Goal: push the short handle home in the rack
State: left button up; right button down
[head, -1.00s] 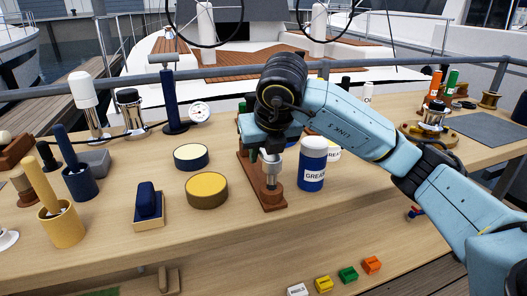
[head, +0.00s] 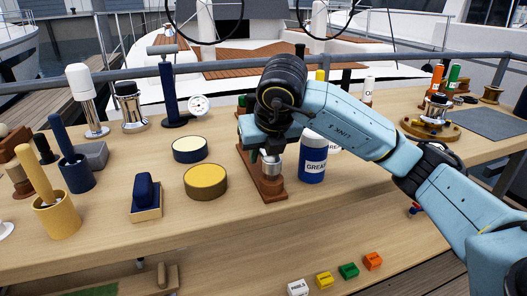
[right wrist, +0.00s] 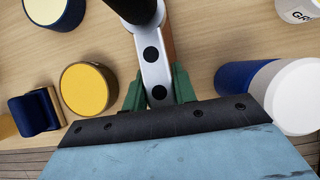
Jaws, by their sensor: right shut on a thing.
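My right gripper (head: 262,150) is over the brown wooden rack (head: 273,192), seen from behind my arm in the head view. In the right wrist view its green fingers (right wrist: 157,92) are shut on the short handle (right wrist: 152,66), a silver bar with black round spots and a black grip at the top edge. In the head view a silver round part (head: 272,164) shows just under the gripper, low over the rack's near part. My wrist hides most of the handle, and I cannot tell how deep it sits. My left gripper is not in view.
A blue and white grease tub (head: 313,160) stands close right of the rack. A mustard tin (head: 206,182) and a cream-topped tin (head: 190,149) stand to its left. A blue-topped brush (head: 145,194) is farther left. Bare table lies in front of the rack.

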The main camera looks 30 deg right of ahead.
jog(key=shift+f+b, duration=0.4)
jog(key=shift+f, duration=0.15)
jog(key=c, duration=1)
grip_release()
jog(key=shift+c, duration=0.2)
jog(key=p+v, duration=0.5)
jog(key=v, duration=0.8)
jog(key=shift+s+r, duration=0.15)
jog(key=shift+r, duration=0.05)
jog(key=shift+p, duration=0.3)
